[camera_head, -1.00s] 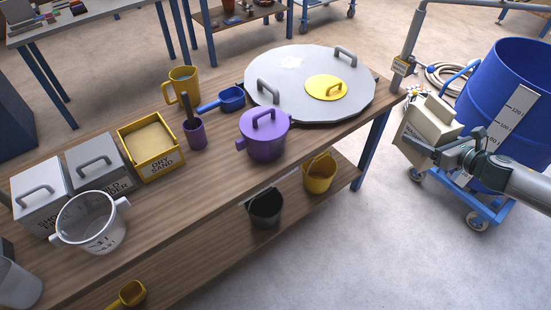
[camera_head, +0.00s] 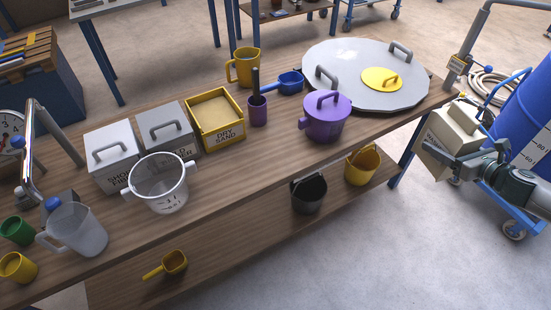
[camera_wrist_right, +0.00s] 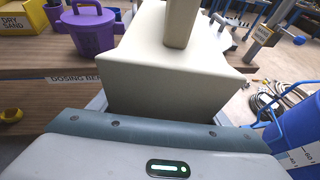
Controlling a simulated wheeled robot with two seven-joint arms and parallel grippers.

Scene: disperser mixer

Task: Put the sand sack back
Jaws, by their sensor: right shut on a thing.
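The sand sack (camera_head: 452,132) is a beige, block-like bag with a raised top grip and partly readable dark print on its side. My right gripper (camera_head: 476,158) is shut on it and holds it upright off the right end of the workbench, above the floor. In the right wrist view the sack (camera_wrist_right: 170,82) fills the middle, right in front of the gripper; the fingertips are hidden behind it. My left gripper is not in view.
The wooden workbench (camera_head: 225,190) holds a yellow dry sand box (camera_head: 225,138), grey bins, a purple pot (camera_head: 325,122) and a large round lid (camera_head: 345,60). A blue drum (camera_head: 535,110) on a wheeled cart stands right of the sack. Open floor lies in front.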

